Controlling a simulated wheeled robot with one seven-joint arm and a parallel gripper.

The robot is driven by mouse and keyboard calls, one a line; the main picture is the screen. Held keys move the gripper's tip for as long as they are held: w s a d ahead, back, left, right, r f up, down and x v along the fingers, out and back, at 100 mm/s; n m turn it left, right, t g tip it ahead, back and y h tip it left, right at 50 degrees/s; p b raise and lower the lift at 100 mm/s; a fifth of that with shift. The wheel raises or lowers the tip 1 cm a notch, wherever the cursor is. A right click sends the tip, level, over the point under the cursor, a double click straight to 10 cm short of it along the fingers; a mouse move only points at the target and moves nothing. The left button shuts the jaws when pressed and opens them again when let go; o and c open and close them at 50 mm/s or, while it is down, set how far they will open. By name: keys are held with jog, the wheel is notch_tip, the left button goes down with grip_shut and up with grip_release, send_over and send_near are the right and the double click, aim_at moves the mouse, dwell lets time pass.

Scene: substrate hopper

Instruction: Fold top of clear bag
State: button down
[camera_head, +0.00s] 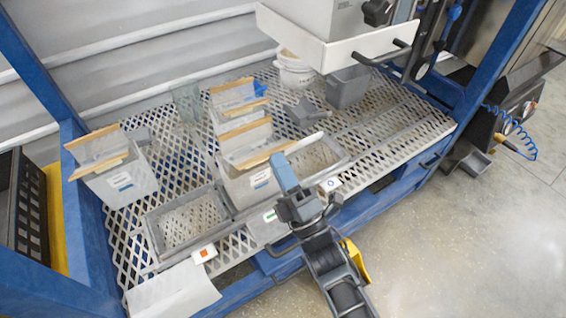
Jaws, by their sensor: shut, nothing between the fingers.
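Clear bags line grey bins on the metal mesh deck, with tan strips along their top edges. One clear bag (101,147) stands at the left, its top upright above its bin (123,184). Another clear bag (245,138) stands in the middle bin (247,184), with a tan strip on its back and front edges. A third (233,93) is behind it. My gripper (279,160) is shut and empty, close to the front right of the middle bag. I cannot tell whether it touches the bag. My wrist hides part of the deck's front edge.
An empty grey tray (163,247) lies at front left, and another open tray (335,150) at right of the middle bin. A white bucket (294,70) and grey bin (347,88) stand behind. A white hopper shelf (345,49) overhangs the back. Blue posts (497,60) frame the deck.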

aim_at(272, 152)
jog(key=r+g+p, duration=0.1)
jog(key=p, duration=0.1)
jog(key=w+a+r+g+h+p, duration=0.1)
jog(key=p, duration=0.2)
jog(key=w+r+g+h+p, duration=0.1)
jog(key=p, duration=0.2)
jog(key=shift+w+a+r, duration=0.25)
jog(key=shift+a, duration=0.1)
jog(key=p, duration=0.2)
jog(key=w+a+g+h+p, duration=0.1)
jog(key=p, duration=0.1)
jog(key=shift+w+r+g, duration=0.2)
jog(key=shift+g, duration=0.1)
jog(key=shift+w+a+f+g+h+p, duration=0.1)
jog(key=shift+w+a+g+h+p, duration=0.2)
jog(key=shift+w+g+p, duration=0.25)
jog(key=shift+w+a+f+g+h+p, duration=0.15)
jog(key=shift+w+g+h+p, duration=0.2)
jog(key=shift+p, duration=0.3)
jog(key=shift+w+a, duration=0.35)
jog(key=shift+a, duration=0.05)
jog(key=shift+x, duration=1)
jog(key=shift+r, duration=0.1)
